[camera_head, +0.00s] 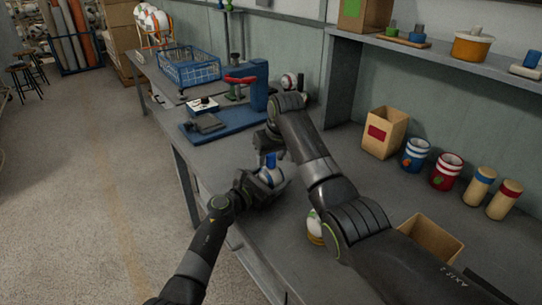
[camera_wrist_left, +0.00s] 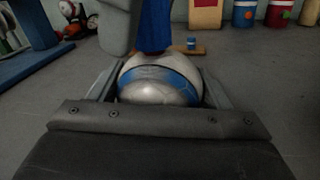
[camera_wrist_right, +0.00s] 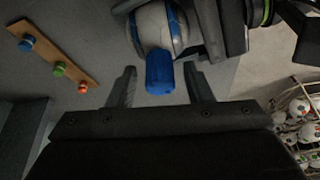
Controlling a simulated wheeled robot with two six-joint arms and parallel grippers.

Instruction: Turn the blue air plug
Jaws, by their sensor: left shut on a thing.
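A white ball with blue bands (camera_head: 272,177) is held above the workbench by my left gripper (camera_head: 262,186). In the left wrist view the ball (camera_wrist_left: 160,85) sits between the two shut fingers. The blue air plug (camera_head: 270,160) stands upright on top of the ball; its lower part also shows in the left wrist view (camera_wrist_left: 154,28). My right gripper (camera_wrist_right: 160,80) is open. In the right wrist view its two fingers lie on either side of the blue air plug (camera_wrist_right: 159,75), with visible gaps on both sides. My right arm hides part of the bench in the head view.
A blue press with a red handle (camera_head: 240,80) stands on the bench behind the ball. A blue wire basket (camera_head: 190,70) is farther back. Cardboard boxes and striped cans (camera_head: 415,155) stand on the right. A board with coloured pieces (camera_wrist_right: 82,71) lies on the bench.

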